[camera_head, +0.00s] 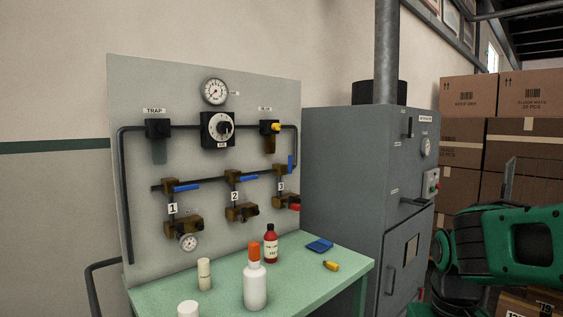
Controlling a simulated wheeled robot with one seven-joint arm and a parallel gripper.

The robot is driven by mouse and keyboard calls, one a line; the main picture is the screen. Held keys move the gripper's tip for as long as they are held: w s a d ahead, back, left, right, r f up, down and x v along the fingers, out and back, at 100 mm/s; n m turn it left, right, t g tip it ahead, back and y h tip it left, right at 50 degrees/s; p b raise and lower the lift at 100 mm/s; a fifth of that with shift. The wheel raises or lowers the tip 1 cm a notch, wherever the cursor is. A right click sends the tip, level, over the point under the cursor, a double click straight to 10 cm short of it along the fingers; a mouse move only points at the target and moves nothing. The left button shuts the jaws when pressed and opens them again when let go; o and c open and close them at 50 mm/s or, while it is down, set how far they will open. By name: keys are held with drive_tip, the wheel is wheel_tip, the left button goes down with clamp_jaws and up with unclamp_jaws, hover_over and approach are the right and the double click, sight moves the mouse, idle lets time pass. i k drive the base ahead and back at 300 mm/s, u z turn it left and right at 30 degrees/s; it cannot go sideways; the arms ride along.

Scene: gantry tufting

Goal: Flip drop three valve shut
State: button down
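The drop three valve (281,180) is on the panel's right side, beside the label "3". Its blue lever handle (290,164) stands upright, along the drop. The blue handles of drop one (186,188) and drop two (246,179) lie roughly level, across their drops. A red part (293,207) shows at the lower fitting under drop three. My green arm shows at the right edge, well away from the panel. My gripper is not in view.
A green bench (330,283) below the panel holds a white bottle with orange cap (255,288), a red bottle (271,246), a blue item (320,245) and a yellow item (331,265). A grey cabinet (345,180) stands right of the panel. Stacked cartons (469,95) stand behind my arm.

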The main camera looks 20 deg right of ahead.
sight(290, 171)
drive_tip(key=u, duration=0.05)
drive_tip(key=i, duration=1)
drive_tip(key=z, duration=0.05)
